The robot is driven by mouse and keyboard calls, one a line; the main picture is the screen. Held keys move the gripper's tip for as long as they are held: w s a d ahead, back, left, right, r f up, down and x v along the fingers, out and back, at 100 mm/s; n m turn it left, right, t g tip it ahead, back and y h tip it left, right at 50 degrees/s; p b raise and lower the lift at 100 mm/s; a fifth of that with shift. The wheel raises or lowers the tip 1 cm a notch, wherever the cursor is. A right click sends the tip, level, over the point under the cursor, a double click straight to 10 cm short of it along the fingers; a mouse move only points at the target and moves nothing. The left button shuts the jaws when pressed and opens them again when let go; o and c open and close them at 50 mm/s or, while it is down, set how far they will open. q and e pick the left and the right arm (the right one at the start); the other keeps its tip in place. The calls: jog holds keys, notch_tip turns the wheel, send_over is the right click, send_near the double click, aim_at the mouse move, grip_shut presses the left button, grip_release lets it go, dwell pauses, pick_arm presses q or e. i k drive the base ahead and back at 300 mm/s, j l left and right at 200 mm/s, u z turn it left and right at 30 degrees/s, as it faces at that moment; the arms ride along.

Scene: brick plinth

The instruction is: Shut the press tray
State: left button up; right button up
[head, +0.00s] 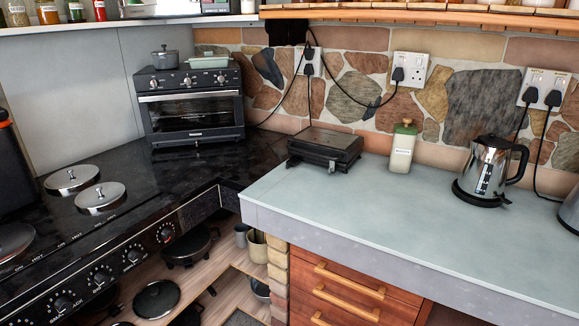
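A dark, low press (325,147) sits on the pale grey-green counter near the tiled wall. Its flat top lies level, and a cord runs from it up to the wall sockets. Its tray cannot be made out clearly at this size, so I cannot tell how far in or out it is. Neither of my grippers is in view.
A black toaster oven (192,104) stands left of the press, beyond the black hob (85,225). A cream jar (402,148) and a steel kettle (489,172) stand right of it. The counter (370,215) in front is clear. Wooden drawers (345,295) are below.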

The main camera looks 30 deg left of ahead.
aim_at(294, 160)
jog(key=i+j, duration=0.75)
jog(key=i+j+u, duration=0.05)
